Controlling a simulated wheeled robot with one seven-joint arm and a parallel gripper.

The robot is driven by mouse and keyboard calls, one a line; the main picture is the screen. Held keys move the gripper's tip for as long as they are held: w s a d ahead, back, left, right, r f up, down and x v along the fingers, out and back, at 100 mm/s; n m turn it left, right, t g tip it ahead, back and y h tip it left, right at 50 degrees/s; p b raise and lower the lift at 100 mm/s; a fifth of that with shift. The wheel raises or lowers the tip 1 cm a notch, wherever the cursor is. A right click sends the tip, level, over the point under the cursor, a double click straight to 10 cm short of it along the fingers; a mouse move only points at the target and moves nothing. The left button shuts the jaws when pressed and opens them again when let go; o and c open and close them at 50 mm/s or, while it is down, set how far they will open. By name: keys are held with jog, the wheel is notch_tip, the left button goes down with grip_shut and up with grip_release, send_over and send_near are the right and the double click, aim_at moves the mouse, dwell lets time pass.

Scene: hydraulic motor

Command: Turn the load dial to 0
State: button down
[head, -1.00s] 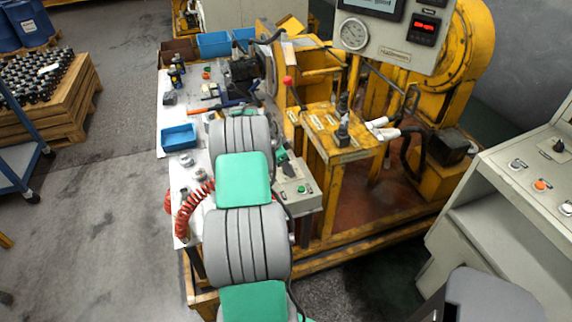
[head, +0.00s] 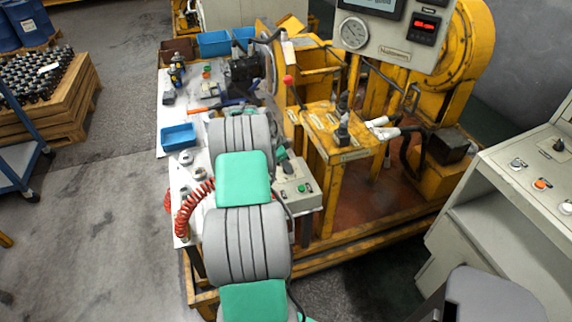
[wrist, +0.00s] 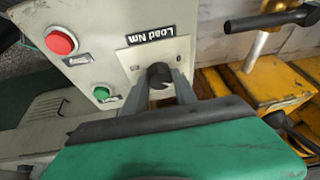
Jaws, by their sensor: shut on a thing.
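The load dial (wrist: 159,75) is a black knob under a "Load Nm" label on a light grey control box (wrist: 112,50) in the wrist view. My gripper (wrist: 160,84) has its two grey fingers on either side of the knob, shut on it. The knob's pointer and scale cannot be read. In the head view the control box (head: 296,188) shows beside my arm. The dial and my gripper are hidden or too unclear to make out there.
A red button (wrist: 60,42) and a green button (wrist: 101,93) sit left of the dial. A black lever (wrist: 265,20) and yellow frame parts lie to the right. In the head view a blue bin (head: 179,137) and tools lie on the white bench. A red coiled hose (head: 190,205) hangs near my arm.

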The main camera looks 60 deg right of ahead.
jog(key=shift+n+b, duration=0.3)
jog(key=shift+s+f+n+t+h+b, duration=0.1)
jog(key=shift+n+t+h+b, duration=0.2)
jog(key=shift+n+t+b, duration=0.6)
jog(key=n+b, duration=0.2)
jog(key=n, duration=0.1)
jog(key=n+t, duration=0.1)
jog(key=n, duration=0.1)
jog(key=n+b, duration=0.1)
jog(key=shift+s+n+t, duration=0.2)
jog(key=shift+n+t, duration=0.2)
jog(key=shift+r+n+t+b, duration=0.2)
jog(key=shift+n+t+b, duration=0.35)
jog(key=shift+n, duration=0.85)
jog(key=c, duration=1)
grip_release()
